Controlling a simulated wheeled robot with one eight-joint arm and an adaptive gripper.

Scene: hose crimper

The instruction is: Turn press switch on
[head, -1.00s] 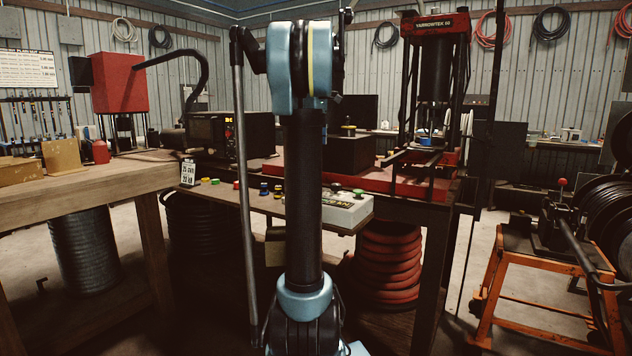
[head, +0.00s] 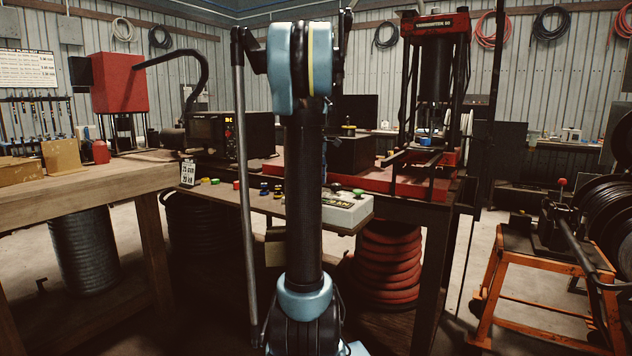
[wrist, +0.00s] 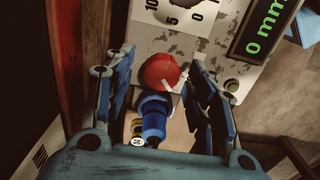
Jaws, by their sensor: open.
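My gripper (wrist: 160,66) is open in the wrist view, with one blue finger on each side of a red rounded knob (wrist: 161,71). A blue cylindrical part (wrist: 153,116) lies just below the knob in the picture, also between the fingers. The knob sits on a worn pale control panel (wrist: 150,42). I cannot tell whether a finger touches the knob, nor which control is the press switch.
The panel carries a numbered dial (wrist: 182,12) and a green display (wrist: 264,27) reading 0 mm. In the head view, a pale button box (head: 345,212) and several coloured buttons line the bench front. An orange cart (head: 530,268) stands at the right.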

